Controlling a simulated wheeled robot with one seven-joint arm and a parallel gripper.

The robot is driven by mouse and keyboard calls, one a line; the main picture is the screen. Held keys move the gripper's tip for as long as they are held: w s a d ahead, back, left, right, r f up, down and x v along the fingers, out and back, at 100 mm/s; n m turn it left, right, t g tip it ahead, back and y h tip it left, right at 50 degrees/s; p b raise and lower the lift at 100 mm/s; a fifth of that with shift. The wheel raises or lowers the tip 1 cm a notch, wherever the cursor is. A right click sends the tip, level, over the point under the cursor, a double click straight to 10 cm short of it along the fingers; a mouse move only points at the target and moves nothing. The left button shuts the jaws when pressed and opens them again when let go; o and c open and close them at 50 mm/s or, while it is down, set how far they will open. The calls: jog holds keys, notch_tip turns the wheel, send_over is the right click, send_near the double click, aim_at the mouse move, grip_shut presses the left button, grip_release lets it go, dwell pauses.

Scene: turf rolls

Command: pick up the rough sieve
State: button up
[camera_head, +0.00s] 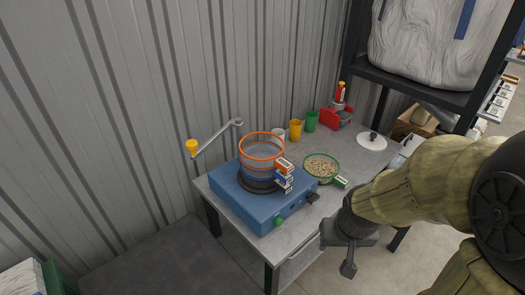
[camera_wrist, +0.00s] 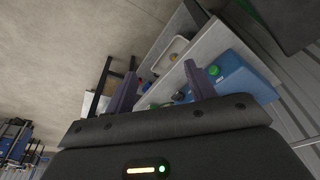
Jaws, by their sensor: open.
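A stack of round sieves stands on a blue machine (camera_head: 232,189). Its top sieve (camera_head: 262,147) has an orange rim and a tag at the right; a blue-banded sieve (camera_head: 256,174) sits below it. A green-rimmed sieve (camera_head: 321,168) holding pale granules lies on the table to the right, with a green-and-white tag. The tags are too small to read, so I cannot tell which sieve is the rough one. My gripper (camera_head: 348,250) is open and empty, in front of the table's right side, apart from all sieves. The wrist view shows its two spread fingers (camera_wrist: 160,72).
The grey table (camera_head: 218,200) also bears yellow (camera_head: 295,130) and green (camera_head: 311,121) cups, a red device (camera_head: 337,118) and a white lid (camera_head: 372,141). A crank-like arm (camera_head: 217,137) is at the corrugated wall. A dark shelf rack (camera_head: 415,88) stands behind at right.

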jog(key=w+d+n+t+p, duration=0.1)
jog(key=w+d+t, duration=0.15)
jog(key=w, duration=0.35)
jog(key=n+t+y+p, duration=0.4)
jog(key=n+y, duration=0.4)
jog(key=y, duration=0.2)
send_near(289, 167)
jog(key=v, duration=0.5)
jog(key=shift+s+a, duration=0.1)
jog(key=shift+s, duration=0.1)
jog(key=p+x, duration=0.2)
jog(key=x, duration=1)
jog(key=shift+w+p, duration=0.25)
jog(key=shift+p, duration=0.15)
